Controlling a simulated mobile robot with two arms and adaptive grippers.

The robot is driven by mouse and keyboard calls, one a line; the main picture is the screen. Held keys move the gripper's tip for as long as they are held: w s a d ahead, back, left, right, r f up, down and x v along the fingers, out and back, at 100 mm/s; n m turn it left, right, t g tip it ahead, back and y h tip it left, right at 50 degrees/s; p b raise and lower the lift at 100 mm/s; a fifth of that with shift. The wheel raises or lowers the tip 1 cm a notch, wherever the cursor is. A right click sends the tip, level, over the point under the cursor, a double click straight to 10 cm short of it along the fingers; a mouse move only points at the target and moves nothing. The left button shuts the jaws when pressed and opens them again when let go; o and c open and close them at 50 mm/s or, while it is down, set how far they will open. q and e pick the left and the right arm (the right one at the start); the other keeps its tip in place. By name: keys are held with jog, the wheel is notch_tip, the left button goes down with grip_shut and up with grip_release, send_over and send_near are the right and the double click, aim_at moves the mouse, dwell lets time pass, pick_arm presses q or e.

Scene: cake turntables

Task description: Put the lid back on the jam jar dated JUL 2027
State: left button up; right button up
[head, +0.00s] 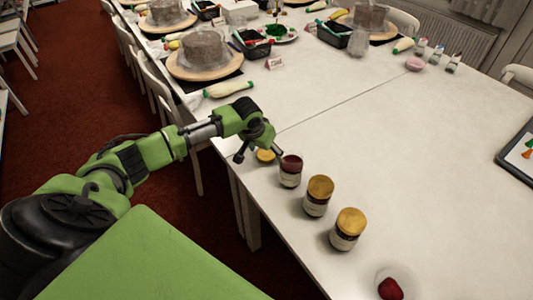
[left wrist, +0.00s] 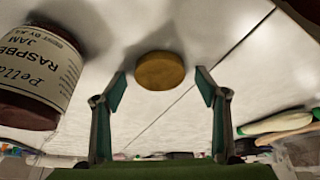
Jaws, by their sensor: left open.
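An open jam jar (head: 290,172) with dark red jam showing at its top stands on the white table. It also shows large at the left of the left wrist view (left wrist: 38,75), its label reading RASPBERRY JAM; I cannot read a date. A loose gold lid (left wrist: 160,70) lies on the table beside it, partly behind my gripper in the head view (head: 265,156). My left gripper (left wrist: 160,88) is open, with its fingertips short of the lid, one toward each side. Two jars with gold lids on, a middle jar (head: 317,197) and a near jar (head: 347,230), stand in line. My right gripper is not in view.
A small dish with something red (head: 390,288) is at the near edge. A piping bag (head: 228,89) lies farther back, near cakes on turntables (head: 206,62). A tablet (head: 518,155) lies at the right. The table's middle is clear.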

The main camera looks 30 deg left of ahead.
aim_at(265, 154)
pick_arm(q)
jog(key=c, duration=0.9)
jog(key=shift+r, duration=0.15)
jog(key=shift+r, duration=0.25)
notch_tip(265, 154, up, 2)
jog(key=shift+r, duration=0.1)
jog(key=s+d+r, duration=0.1)
jog(key=s+r, duration=0.2)
jog(key=s, duration=0.1)
jog(key=s+d+r, duration=0.2)
jog(key=s+r, duration=0.1)
jog(key=s, duration=0.1)
jog(key=s+d+r+b, duration=0.1)
jog(key=s+r, duration=0.3)
jog(key=s, duration=0.1)
jog(key=shift+s+d, duration=0.1)
jog(key=shift+d, duration=0.3)
